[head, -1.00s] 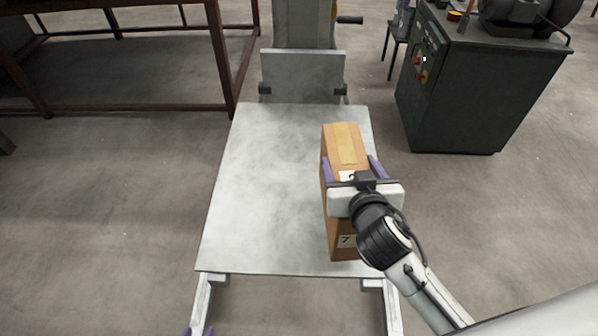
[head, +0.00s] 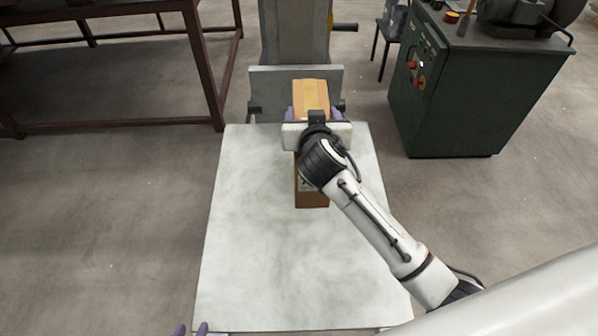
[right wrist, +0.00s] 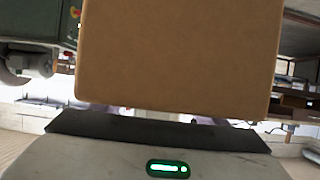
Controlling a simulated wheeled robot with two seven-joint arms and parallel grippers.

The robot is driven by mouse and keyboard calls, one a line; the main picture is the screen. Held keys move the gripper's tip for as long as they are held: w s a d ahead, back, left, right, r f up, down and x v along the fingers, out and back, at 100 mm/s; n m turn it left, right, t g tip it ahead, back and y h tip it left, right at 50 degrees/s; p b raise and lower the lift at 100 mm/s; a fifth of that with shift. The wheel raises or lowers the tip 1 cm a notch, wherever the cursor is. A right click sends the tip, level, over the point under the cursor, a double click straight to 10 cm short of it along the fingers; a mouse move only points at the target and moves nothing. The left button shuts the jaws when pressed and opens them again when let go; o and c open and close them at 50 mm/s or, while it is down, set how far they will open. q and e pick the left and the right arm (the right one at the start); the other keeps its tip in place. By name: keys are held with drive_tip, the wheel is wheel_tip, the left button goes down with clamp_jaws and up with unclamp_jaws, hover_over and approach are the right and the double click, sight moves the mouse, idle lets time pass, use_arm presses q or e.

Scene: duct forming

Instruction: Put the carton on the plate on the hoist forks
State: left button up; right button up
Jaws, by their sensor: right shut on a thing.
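The brown carton (head: 311,90) is tall and narrow, with a paler tape strip on top. It is over the far middle part of the pale metal plate (head: 250,250). I cannot tell whether its bottom touches the plate. My right gripper (head: 314,114) is shut on the carton, a purple finger on each side of it, and its wrist hides part of the carton. In the right wrist view the carton (right wrist: 180,50) fills the upper middle. The purple fingertips of my left gripper (head: 191,330) show at the bottom edge, apart and empty. The forks are hidden under the plate.
The grey hoist mast (head: 295,35) and its upright back panel (head: 265,85) stand behind the plate. A dark green machine cabinet (head: 450,100) stands at right. A brown metal frame table (head: 190,60) is at left. The plate's near and left parts are clear.

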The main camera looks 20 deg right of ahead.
wheel_tip(320, 180, down, 9)
drive_tip(key=shift+b, duration=0.3)
drive_tip(key=shift+f, duration=0.1)
idle(0.4)
drive_tip(key=o, duration=2.1)
drive_tip(key=shift+s+f, duration=0.15)
drive_tip(key=shift+f, duration=0.05)
drive_tip(key=v, duration=1.2)
drive_tip(key=shift+r, duration=0.15)
